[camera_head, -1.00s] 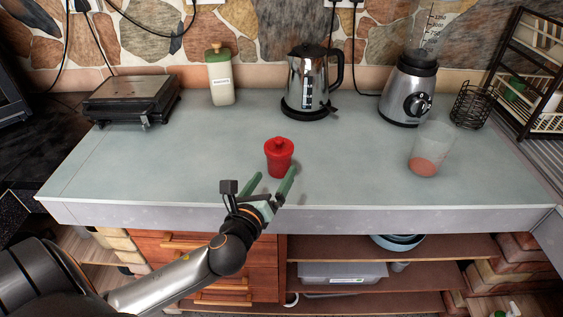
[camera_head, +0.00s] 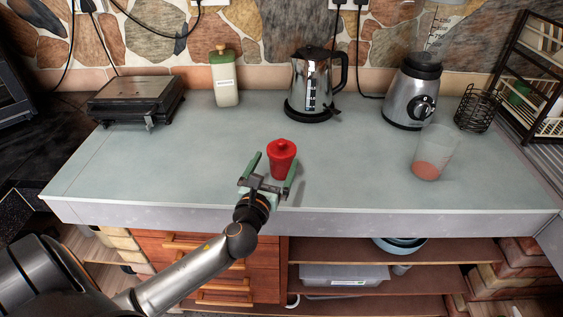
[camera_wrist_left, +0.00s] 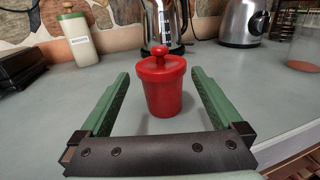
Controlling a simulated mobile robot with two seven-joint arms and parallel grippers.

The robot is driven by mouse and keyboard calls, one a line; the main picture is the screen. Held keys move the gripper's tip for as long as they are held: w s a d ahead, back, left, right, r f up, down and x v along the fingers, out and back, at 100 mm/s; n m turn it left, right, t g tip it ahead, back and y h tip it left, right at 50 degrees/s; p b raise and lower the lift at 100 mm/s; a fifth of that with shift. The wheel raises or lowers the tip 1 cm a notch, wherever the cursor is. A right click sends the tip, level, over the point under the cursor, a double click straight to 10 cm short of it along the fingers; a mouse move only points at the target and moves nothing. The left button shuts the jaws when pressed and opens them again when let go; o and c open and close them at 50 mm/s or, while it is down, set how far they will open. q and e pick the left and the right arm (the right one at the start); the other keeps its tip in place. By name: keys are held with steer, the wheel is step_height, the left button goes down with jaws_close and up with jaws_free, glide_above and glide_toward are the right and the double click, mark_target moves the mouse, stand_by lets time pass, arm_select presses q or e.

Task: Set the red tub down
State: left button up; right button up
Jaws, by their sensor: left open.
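The red tub (camera_head: 282,160), with a knobbed red lid, stands upright on the pale grey-green counter (camera_head: 190,170) near its front edge. In the left wrist view the tub (camera_wrist_left: 163,88) stands between the two green fingers, with a visible gap on each side. My left gripper (camera_head: 272,172) is open and reaches in from the front, its fingers on either side of the tub without closing on it. My right gripper is not in view.
A kettle (camera_head: 310,84), a cream bottle (camera_head: 224,80) and a flat grill (camera_head: 137,100) stand at the back. A blender base (camera_head: 410,95), a wire basket (camera_head: 477,110) and a clear cup (camera_head: 432,155) are at the right. The counter around the tub is clear.

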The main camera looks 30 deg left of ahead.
arm_select(q)
steer(key=shift+x, duration=2.35)
